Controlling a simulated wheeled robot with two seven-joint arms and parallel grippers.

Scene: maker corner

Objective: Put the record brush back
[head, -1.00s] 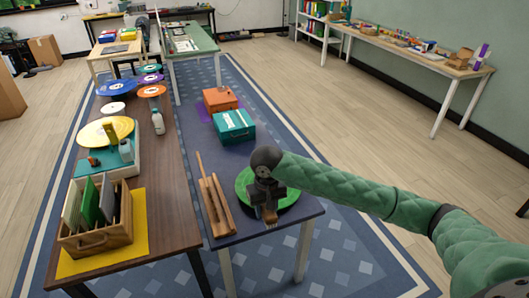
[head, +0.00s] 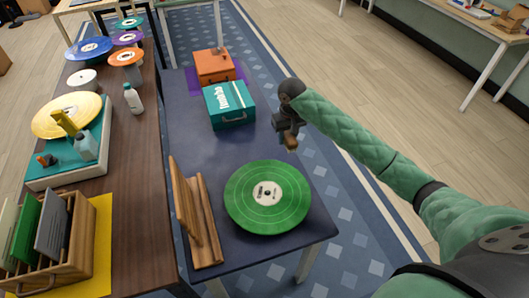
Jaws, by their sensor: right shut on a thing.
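My right gripper (head: 287,132) is shut on a small brown wooden piece, which looks like the record brush (head: 290,142). It holds it in the air near the right edge of the dark blue table (head: 190,130), beyond the green record. The brush is small and partly hidden by the gripper, so its bristles cannot be made out. The green record (head: 240,200) with a white label lies flat at the table's near end. A two-part wooden stand (head: 207,235) is just left of the record. My left gripper is not in view.
A teal case (head: 230,108) and an orange case (head: 214,66) stand farther back on the blue table. The brown table (head: 134,190) at left holds a turntable with a yellow record (head: 66,108), bottles, several records and a wooden crate (head: 82,250). The blue table's middle is clear.

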